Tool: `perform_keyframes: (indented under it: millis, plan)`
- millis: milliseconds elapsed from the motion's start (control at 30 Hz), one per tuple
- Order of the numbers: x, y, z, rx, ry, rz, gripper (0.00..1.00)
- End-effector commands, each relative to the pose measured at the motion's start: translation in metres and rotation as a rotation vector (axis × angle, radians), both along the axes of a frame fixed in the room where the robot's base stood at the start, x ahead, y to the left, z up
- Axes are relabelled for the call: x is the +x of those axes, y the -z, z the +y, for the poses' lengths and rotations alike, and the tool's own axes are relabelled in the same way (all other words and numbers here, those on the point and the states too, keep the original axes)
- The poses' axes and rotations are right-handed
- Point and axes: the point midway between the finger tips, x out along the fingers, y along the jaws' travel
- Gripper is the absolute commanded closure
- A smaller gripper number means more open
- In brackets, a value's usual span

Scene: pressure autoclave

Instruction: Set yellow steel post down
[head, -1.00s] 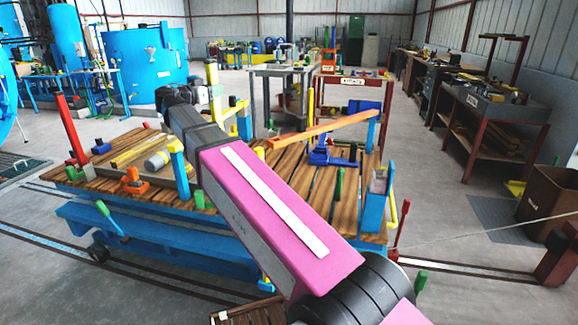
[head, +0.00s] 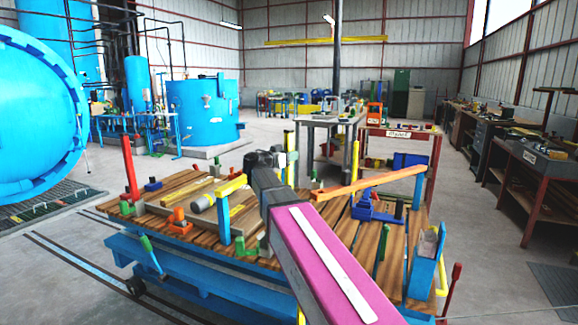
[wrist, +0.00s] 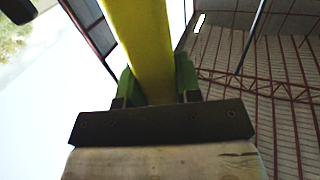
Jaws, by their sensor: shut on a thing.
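The yellow steel post (wrist: 143,45) runs up through the wrist view, tilted slightly. My gripper (wrist: 154,82) is shut on it, with a green finger pressed on each side and a dark bolted bar below. The post's far end is out of that view. In the head view my pink arm reaches from the lower right to the dark wrist over the slatted wooden top (head: 345,240) of the blue cart. The wrist largely hides the fingers there, and I cannot surely tell the held post from other yellow parts. Whether it touches the slats is hidden.
On the cart stand a red post (head: 130,168), an orange clamp (head: 180,224), a yellow bar on a blue upright (head: 223,220), a blue vise (head: 375,208) and a sloping orange beam (head: 370,181). A grey table stands behind. Slats right of my arm have bare patches.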

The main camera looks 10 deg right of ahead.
Motion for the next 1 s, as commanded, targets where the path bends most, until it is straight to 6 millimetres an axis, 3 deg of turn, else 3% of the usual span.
perform_keyframes:
  millis: [300, 700, 733, 800, 1000]
  plan:
    - [-0.001, 0.034, 0.000, -0.002, 0.000, 0.001, 1.00]
    - [0.000, 0.039, 0.000, -0.001, 0.000, 0.000, 1.00]
    - [0.000, 0.040, 0.000, -0.001, 0.000, 0.001, 0.65]
    - [0.000, 0.040, 0.000, 0.000, 0.000, 0.000, 0.43]
    - [0.000, 0.039, 0.000, 0.000, 0.001, 0.000, 0.43]
